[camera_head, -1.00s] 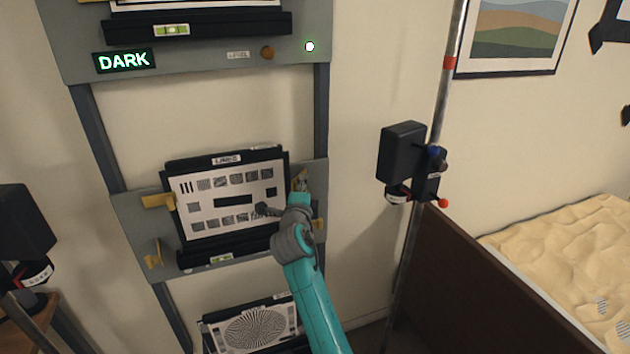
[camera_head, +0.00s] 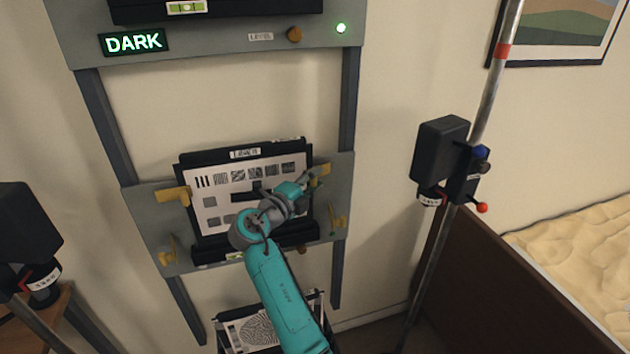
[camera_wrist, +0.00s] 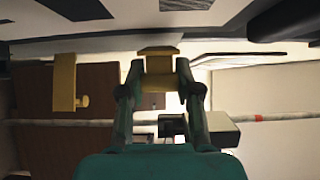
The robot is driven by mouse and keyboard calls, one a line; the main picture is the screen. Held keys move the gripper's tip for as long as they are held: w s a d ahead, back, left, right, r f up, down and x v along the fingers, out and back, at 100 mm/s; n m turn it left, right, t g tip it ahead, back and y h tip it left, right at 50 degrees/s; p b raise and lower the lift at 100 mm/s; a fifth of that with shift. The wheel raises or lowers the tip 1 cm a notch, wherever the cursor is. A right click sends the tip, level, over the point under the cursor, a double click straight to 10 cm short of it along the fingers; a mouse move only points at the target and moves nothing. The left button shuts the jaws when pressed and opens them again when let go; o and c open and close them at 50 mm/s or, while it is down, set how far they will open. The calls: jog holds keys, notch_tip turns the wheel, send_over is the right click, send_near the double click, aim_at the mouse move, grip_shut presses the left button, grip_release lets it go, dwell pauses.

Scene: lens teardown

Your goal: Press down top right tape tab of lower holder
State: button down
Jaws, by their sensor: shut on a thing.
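The lower holder (camera_head: 140,205) is a grey plate on the wall rails, carrying a black frame with a white test chart (camera_head: 205,178). Its top right tape tab (camera_head: 321,171) is yellow and partly hidden by my gripper (camera_head: 304,186). In the wrist view my gripper (camera_wrist: 160,68) has its fingers closed on a yellow tab (camera_wrist: 158,52), most likely this one. Whether the tab lies flat cannot be told. Other yellow tabs show at the top left (camera_head: 172,195), bottom left (camera_head: 167,250) and bottom right (camera_head: 338,222). My arm covers the chart's lower right.
The upper holder (camera_head: 225,40) with a green "DARK" sign (camera_head: 134,42) is above. Another chart (camera_head: 250,332) stands below. A black lamp (camera_head: 440,150) on a metal pole (camera_head: 430,250) is at the right. Another yellow tab (camera_wrist: 65,82) shows in the wrist view.

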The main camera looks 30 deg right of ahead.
dwell(0.3)
jog(key=c, duration=0.8)
grip_release()
jog(key=shift+o, duration=0.2)
jog(key=v, duration=1.2)
jog(key=shift+w+f, duration=0.1)
